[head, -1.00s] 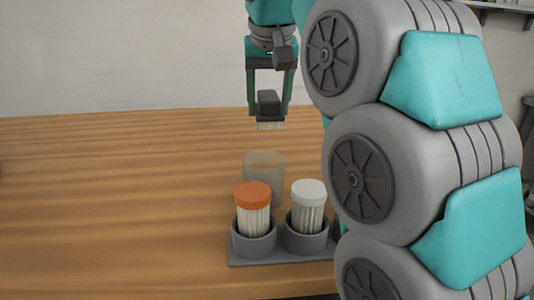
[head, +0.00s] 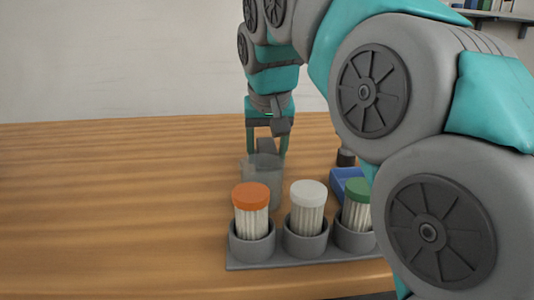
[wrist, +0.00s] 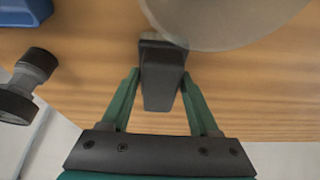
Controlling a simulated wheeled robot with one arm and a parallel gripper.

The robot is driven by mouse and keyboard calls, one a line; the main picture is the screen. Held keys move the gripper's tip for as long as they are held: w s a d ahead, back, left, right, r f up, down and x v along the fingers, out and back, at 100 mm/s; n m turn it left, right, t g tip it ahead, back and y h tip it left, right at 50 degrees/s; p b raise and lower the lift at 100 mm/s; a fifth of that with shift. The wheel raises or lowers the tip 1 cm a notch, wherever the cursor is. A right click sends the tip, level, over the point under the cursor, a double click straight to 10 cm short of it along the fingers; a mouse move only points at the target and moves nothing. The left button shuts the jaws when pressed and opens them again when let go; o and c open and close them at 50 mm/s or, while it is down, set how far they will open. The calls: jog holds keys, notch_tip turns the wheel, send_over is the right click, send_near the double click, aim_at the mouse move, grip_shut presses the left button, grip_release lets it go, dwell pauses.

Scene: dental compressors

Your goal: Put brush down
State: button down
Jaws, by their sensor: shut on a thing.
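My gripper (head: 267,150) is shut on the brush, with green fingers on both sides of its dark grey block-like handle (wrist: 162,80). In the head view the brush handle (head: 266,145) is low over the wooden table (head: 120,190), behind a translucent cup (head: 263,185). The cup hides the brush's lower part, so I cannot tell whether the bristles touch the table. In the wrist view the cup (wrist: 225,18) is right beside the brush's far end, and a little pale bristle shows there.
A blue tray (head: 347,183) and a dark knobbed item (head: 346,157) are at right, partly behind my arm. The table's left is clear.

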jog(key=shift+f, duration=0.2)
jog(key=shift+f, duration=0.15)
jog(key=shift+c, duration=0.7)
grip_release()
jog(key=v, duration=1)
jog(key=shift+p+v, duration=1.1)
jog(key=shift+v, duration=0.05)
